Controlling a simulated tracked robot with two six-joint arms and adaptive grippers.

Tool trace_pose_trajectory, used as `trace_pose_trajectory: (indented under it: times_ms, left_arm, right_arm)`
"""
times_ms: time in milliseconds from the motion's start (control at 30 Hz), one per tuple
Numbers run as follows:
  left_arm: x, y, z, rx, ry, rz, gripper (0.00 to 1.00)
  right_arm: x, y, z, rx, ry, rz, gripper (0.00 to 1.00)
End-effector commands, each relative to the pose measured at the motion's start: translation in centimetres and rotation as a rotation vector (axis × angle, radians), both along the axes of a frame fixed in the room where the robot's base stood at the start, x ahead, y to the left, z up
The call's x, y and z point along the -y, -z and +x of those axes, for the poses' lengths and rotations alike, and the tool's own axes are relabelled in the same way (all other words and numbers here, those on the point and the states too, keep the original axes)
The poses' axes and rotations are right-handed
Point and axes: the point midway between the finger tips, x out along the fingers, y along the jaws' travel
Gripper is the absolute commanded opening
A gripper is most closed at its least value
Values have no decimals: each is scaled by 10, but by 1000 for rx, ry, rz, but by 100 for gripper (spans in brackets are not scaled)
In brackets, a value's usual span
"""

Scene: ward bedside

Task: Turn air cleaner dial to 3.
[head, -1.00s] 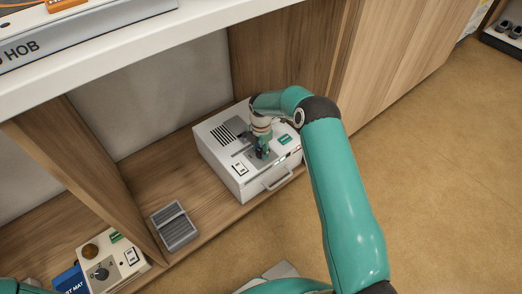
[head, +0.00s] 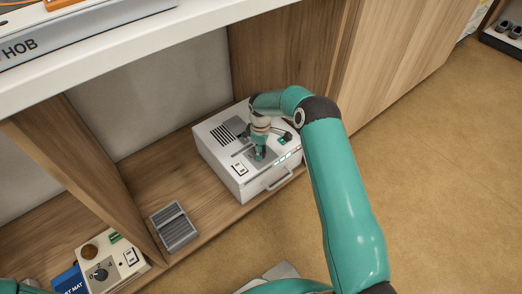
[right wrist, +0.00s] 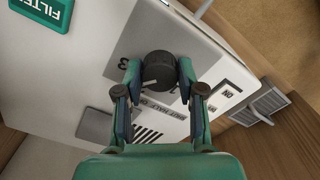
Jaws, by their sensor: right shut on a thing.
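The air cleaner (head: 225,165) is a white box with a dark grille, a white rocker switch and a front handle, standing on the wooden shelf. Its black round dial (right wrist: 158,70) sits on a grey plate in the right wrist view, with a pale pointer mark on it. A 3 is printed on the plate to the left of the dial. Other digits are partly hidden by the fingers. My right gripper (right wrist: 158,75) is shut on the dial, one finger on each side. In the head view my right gripper (head: 259,153) covers the dial. My left gripper is not seen.
A grey ribbed block (head: 174,227) lies on the shelf left of the air cleaner. A second control box (head: 128,270) with a dial stands beyond the wooden divider (head: 95,170). The white counter (head: 150,55) overhangs the shelf.

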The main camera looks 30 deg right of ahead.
Motion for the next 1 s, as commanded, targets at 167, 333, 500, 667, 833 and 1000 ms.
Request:
trace_pose_trajectory:
  times_ms: [167,333,500,667,833,1000]
  left_arm:
    - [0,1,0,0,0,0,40]
    - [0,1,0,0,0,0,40]
    - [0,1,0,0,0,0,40]
    - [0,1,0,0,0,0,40]
    - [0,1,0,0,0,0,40]
    - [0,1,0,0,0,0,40]
  right_arm:
    - [-1,0,1,4,146,0,4]
    - [-1,-1,1,4,257,0,4]
    - [-1,-1,1,4,329,0,4]
    - [-1,-1,2,4,363,1,4]
    - [-1,-1,2,4,375,1,4]
    - [-1,-1,2,4,376,0,4]
